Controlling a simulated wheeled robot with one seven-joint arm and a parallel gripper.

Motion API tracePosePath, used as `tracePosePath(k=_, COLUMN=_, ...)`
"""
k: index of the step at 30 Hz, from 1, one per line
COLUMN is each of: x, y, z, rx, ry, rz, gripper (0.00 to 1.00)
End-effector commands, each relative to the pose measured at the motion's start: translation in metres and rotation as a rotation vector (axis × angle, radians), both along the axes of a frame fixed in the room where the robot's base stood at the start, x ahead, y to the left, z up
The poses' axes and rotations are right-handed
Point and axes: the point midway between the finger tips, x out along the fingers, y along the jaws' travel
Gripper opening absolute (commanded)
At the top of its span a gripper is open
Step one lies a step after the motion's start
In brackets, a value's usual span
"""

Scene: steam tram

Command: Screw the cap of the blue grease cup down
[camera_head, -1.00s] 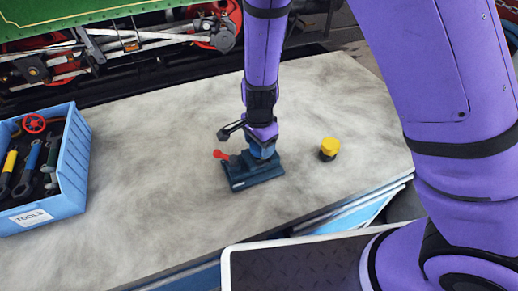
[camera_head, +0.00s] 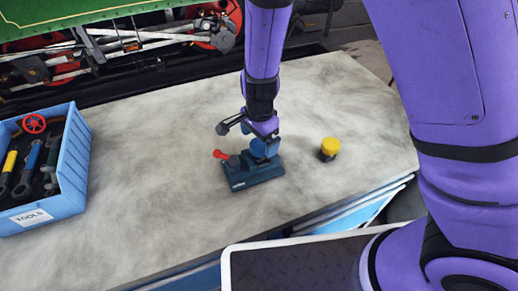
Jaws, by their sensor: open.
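The blue grease cup (camera_head: 258,148) stands upright on a dark teal base block (camera_head: 254,176) on the grey bench. Its blue cap shows just below my gripper (camera_head: 259,136). My gripper is open, pointing down at the cap from above. The fingers partly hide the cap, and I cannot tell whether they touch it. A red lever (camera_head: 221,154) sticks out at the left of the base block.
A yellow-capped dark cup (camera_head: 329,149) stands on the bench to the right. A blue tool box (camera_head: 73,165) with tools is at the left. The grey bench top (camera_head: 150,190) is clear between them. A locomotive's wheels and rods (camera_head: 120,50) lie behind the bench.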

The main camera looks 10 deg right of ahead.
Motion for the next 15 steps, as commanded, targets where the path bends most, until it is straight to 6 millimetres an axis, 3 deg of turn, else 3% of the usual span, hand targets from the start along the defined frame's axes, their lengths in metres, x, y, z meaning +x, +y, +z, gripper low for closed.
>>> tracePosePath(k=15, x=0.000, y=0.000, z=0.028, rx=0.000, ry=0.000, rz=0.000, gripper=0.99)
